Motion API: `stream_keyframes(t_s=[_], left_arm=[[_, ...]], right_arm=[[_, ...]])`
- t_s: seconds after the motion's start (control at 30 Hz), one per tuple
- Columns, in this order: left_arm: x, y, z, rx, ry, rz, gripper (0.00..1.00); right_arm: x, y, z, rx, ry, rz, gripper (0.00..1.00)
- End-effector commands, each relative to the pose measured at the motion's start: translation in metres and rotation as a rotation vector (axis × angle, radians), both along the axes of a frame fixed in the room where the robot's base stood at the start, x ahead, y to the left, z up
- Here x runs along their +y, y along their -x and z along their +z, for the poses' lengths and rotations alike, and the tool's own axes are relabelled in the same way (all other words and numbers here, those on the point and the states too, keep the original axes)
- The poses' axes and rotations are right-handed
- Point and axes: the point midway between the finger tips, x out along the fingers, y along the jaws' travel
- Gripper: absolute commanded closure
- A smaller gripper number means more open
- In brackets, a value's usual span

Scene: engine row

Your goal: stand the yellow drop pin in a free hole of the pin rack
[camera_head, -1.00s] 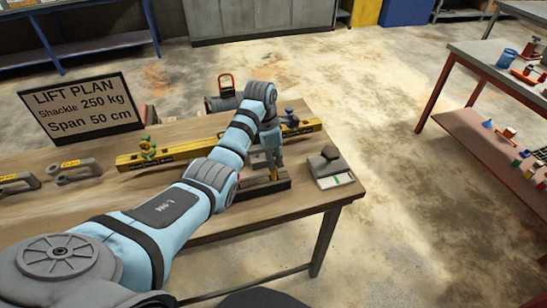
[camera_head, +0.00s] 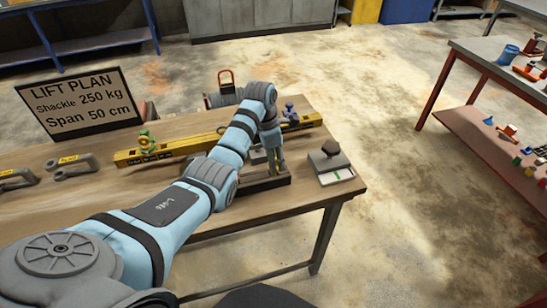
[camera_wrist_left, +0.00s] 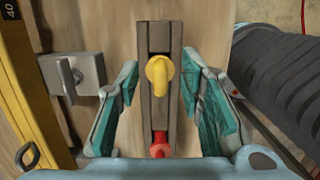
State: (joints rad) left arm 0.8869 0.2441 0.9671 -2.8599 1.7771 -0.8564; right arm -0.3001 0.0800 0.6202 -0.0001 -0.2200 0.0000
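The dark, narrow pin rack (camera_head: 245,189) lies near the front right of the wooden table. It also shows in the left wrist view (camera_wrist_left: 160,34), running away from me. The yellow drop pin (camera_wrist_left: 159,72) appears to stand in the rack, its rounded head facing the camera; its lower part is hidden. A red pin (camera_wrist_left: 159,147) is in the rack, nearer to me. My left gripper (camera_head: 274,162) is over the rack. In the left wrist view its fingers (camera_wrist_left: 160,108) are open, one on each side of the rack, with gaps to the yellow pin. My right gripper is out of view.
Grey shackles (camera_head: 72,167) and a sign (camera_head: 82,103) are at left.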

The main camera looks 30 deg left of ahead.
Motion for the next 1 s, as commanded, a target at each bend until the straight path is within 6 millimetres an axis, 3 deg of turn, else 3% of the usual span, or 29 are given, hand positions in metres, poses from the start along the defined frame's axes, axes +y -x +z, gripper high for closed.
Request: stream_keyframes(t_s=[0.27, 0.63, 1.0], left_arm=[[0.001, 0.0, 0.005, -0.001, -0.001, 0.0, 0.65], [0.008, 0.007, 0.071, -0.001, -0.001, 0.0, 0.65], [0.008, 0.007, 0.074, 0.0, 0.0, 0.0, 0.65]], right_arm=[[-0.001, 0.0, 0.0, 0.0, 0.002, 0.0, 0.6], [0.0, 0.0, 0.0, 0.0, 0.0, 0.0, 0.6], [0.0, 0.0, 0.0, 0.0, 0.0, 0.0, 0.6]])
